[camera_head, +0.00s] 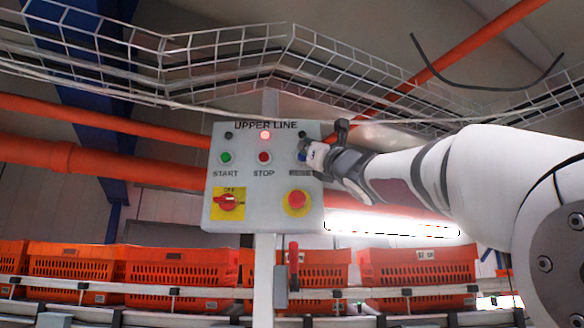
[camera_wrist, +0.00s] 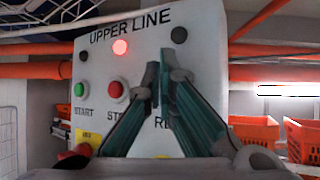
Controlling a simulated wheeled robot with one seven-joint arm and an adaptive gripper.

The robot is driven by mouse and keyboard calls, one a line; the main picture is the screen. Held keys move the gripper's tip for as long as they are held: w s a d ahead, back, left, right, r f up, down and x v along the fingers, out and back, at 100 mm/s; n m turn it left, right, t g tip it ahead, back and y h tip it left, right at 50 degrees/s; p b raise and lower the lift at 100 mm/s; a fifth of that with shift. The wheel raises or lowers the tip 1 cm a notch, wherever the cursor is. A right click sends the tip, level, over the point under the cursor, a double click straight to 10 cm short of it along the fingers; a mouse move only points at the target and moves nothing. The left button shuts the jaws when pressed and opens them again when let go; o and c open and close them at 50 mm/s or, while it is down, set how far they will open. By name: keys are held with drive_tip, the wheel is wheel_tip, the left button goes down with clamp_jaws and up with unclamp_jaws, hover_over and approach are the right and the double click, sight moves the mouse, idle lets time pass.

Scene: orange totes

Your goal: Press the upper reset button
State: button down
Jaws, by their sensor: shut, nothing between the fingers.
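The grey control panel (camera_head: 240,150) is labelled UPPER LINE and also fills the middle of the wrist view (camera_wrist: 140,65). The reset button (camera_head: 302,156) is at the right end of its button row. It shows only as a sliver of dark blue, mostly covered by my gripper (camera_head: 307,155). In the wrist view my gripper (camera_wrist: 160,85) has its fingers together with nothing between them. The fingertips are in front of the reset button's area and partly cover the RESET label. I cannot tell whether they touch the button.
The green START button (camera_head: 225,157) and red STOP button (camera_head: 264,157) are left of my gripper. A red lamp (camera_head: 265,134) is lit above STOP. Below are a red rotary switch (camera_head: 229,202) and a red emergency stop (camera_head: 297,199). Orange totes (camera_head: 415,268) stand behind.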

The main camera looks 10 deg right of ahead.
drive_tip(key=shift+w+d, duration=0.1)
drive_tip(key=shift+w, duration=0.35)
drive_tip(key=shift+w+d, duration=0.15)
drive_tip(key=shift+w, duration=0.3)
idle(0.9)
drive_tip(key=shift+s+b, duration=0.1)
drive_tip(key=shift+b, duration=0.25)
drive_tip(key=shift+s+a+b, duration=0.25)
drive_tip(key=shift+s+b, duration=0.2)
drive_tip(key=shift+s, duration=0.3)
drive_tip(key=s, duration=0.2)
drive_tip(key=s+a+b, duration=0.1)
drive_tip(key=s, duration=0.2)
drive_tip(key=shift+a+b, duration=0.15)
drive_tip(key=shift+b, duration=0.15)
drive_tip(key=shift+w+f+h, duration=0.1)
drive_tip(key=shift+h, duration=0.2)
idle(0.4)
